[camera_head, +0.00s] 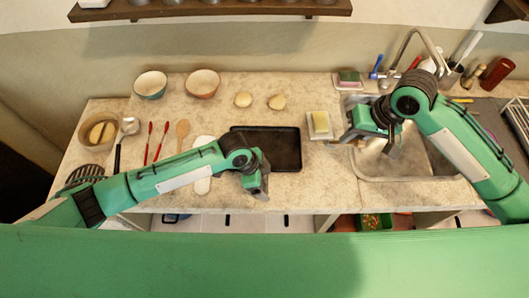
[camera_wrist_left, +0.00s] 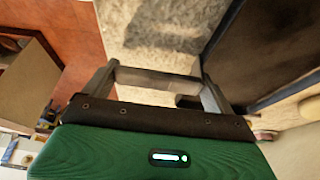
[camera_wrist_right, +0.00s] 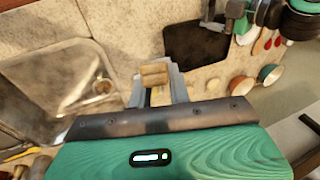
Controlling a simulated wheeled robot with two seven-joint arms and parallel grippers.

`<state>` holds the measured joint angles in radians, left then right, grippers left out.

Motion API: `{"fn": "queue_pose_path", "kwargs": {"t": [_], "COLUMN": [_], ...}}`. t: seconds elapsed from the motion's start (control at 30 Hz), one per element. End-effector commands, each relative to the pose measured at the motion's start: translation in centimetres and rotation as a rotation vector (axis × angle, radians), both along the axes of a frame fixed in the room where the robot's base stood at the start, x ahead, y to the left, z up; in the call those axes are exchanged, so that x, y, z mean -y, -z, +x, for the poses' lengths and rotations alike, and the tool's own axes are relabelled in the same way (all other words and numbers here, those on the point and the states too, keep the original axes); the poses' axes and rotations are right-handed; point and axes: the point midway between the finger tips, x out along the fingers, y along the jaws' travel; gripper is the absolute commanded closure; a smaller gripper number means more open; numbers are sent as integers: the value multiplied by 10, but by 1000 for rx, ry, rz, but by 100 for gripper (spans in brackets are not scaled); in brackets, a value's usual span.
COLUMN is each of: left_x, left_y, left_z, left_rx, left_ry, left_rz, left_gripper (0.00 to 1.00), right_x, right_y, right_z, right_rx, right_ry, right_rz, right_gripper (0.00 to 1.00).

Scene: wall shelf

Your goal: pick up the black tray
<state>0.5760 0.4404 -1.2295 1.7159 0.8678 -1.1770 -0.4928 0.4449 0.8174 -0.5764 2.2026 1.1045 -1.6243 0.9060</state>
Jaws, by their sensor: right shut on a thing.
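The black tray (camera_head: 275,140) lies flat on the stone counter, left of the sink. It shows at the upper right of the left wrist view (camera_wrist_left: 265,45) and at the top of the right wrist view (camera_wrist_right: 196,42). My left gripper (camera_head: 262,192) is at the tray's near edge, by the counter's front. In the left wrist view its fingers (camera_wrist_left: 157,85) are spread with nothing held, the tray beside the right finger. My right gripper (camera_head: 345,139) is shut on a tan block (camera_wrist_right: 154,74), right of the tray. In the head view it is beside a pale yellow block (camera_head: 320,122).
The sink (camera_head: 395,165) with its tap lies right of my right gripper. Two bowls (camera_head: 202,83), two buns (camera_head: 243,99) and several utensils (camera_head: 182,131) lie behind and left of the tray. A shelf (camera_head: 210,9) runs above.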

Motion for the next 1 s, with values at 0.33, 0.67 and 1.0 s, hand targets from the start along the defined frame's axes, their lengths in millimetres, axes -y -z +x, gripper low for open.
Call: {"fn": "queue_pose_path", "kwargs": {"t": [0.33, 0.67, 1.0], "left_x": [0, 1, 1], "left_y": [-7, -72, -165], "left_z": [1, 2, 1], "left_rx": [3, 9, 7], "left_ry": [1, 3, 2], "left_rz": [-1, -6, -2], "left_gripper": [48, 48, 48], "right_x": [0, 0, 0], "right_y": [3, 25, 46], "right_z": [0, 0, 0], "right_rx": [0, 0, 0], "right_ry": [0, 0, 0], "right_rz": [0, 0, 0], "right_gripper": [100, 100, 100]}}
